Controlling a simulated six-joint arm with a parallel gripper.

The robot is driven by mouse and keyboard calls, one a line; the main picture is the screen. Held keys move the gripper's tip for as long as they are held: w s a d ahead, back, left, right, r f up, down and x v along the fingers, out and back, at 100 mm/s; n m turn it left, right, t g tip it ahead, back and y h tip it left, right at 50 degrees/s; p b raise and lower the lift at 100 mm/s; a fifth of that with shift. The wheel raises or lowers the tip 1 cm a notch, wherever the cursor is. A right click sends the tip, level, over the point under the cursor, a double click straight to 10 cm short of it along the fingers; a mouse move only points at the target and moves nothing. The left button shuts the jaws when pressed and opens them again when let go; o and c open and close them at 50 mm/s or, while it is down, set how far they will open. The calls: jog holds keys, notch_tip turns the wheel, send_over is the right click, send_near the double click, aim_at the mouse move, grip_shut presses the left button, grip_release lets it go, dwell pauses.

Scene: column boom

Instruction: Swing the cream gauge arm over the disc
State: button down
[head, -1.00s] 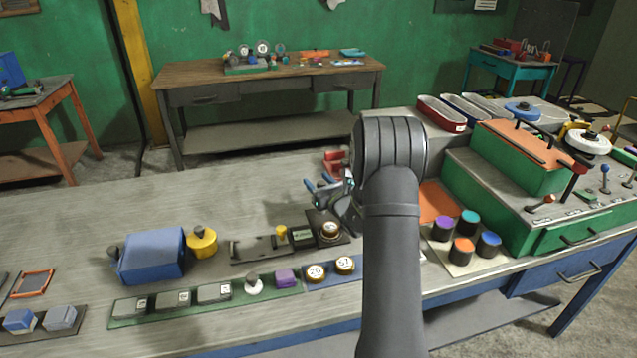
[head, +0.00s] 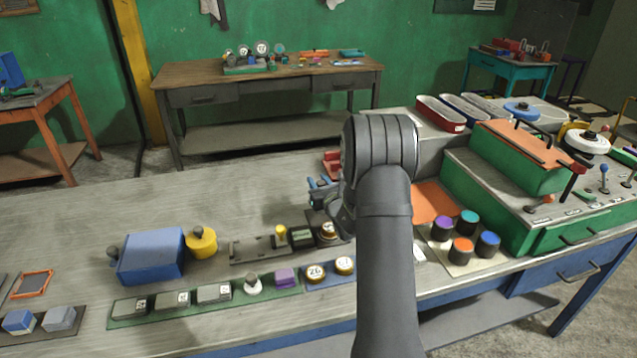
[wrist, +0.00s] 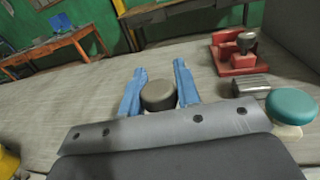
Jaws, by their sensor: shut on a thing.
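In the wrist view my gripper (wrist: 160,70) has its two blue fingers on either side of a dark grey-brown round knob (wrist: 158,96) and is shut on it. What lies under the knob is hidden by the gripper body. In the head view my gripper (head: 320,187) is low over the bench, partly hidden by my arm. A pale-faced round disc (head: 327,230) on a dark plate sits just in front of it, partly covered. A teal round cap (wrist: 292,104) on a cream base is at the right in the wrist view. I cannot make out the cream gauge arm.
A red block with a dark knob (wrist: 236,62) stands beyond the gripper to the right. Coloured pots (head: 462,250) and the green console (head: 485,205) are right. The bench behind left is clear.

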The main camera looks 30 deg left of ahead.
jog(key=c, duration=1.1)
grip_release()
jog(key=shift+o, duration=0.2)
jog(key=v, duration=1.7)
jog(key=shift+d, duration=0.2)
jog(key=shift+s, duration=0.1)
jog(key=shift+c, duration=0.2)
